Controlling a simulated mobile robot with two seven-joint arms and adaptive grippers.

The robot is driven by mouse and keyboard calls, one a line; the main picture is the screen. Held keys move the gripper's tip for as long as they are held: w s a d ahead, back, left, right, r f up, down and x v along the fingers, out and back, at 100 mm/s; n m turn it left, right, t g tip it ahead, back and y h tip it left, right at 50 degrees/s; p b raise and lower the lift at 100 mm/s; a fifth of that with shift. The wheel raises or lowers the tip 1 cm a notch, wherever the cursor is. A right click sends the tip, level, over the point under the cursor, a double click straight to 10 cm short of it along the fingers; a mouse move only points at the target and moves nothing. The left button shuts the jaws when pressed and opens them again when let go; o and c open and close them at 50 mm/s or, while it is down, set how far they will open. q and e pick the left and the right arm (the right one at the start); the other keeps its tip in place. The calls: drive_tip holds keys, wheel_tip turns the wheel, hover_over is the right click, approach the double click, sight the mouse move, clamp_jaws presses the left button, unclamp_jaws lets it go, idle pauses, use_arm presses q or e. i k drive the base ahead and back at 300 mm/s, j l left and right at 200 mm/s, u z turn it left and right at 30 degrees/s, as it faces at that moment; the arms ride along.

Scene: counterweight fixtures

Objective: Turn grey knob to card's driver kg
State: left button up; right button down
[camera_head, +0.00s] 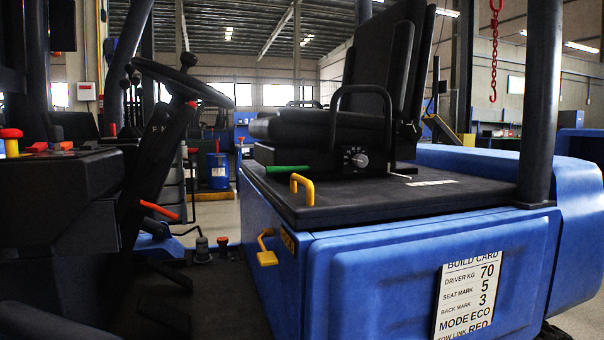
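The grey knob (359,160) is a small round dial on the side of the black seat base (320,160). Tiny white marks ring it, too small to read, and its setting cannot be told. The white build card (468,297) is on the blue side panel below. It reads driver kg 70, seat mark 5, back mark 3, mode eco, and a lowest line ending in red, partly cut off. Neither of my grippers is in view.
A yellow handle (302,188) stands on the black deck (390,197) near the knob. A green lever (287,170) and a black armrest loop (388,100) are close to it. The steering wheel (180,80) is left, a dark post (540,100) right.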

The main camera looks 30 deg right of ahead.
sight(360, 160)
drive_tip(key=z, duration=1.2)
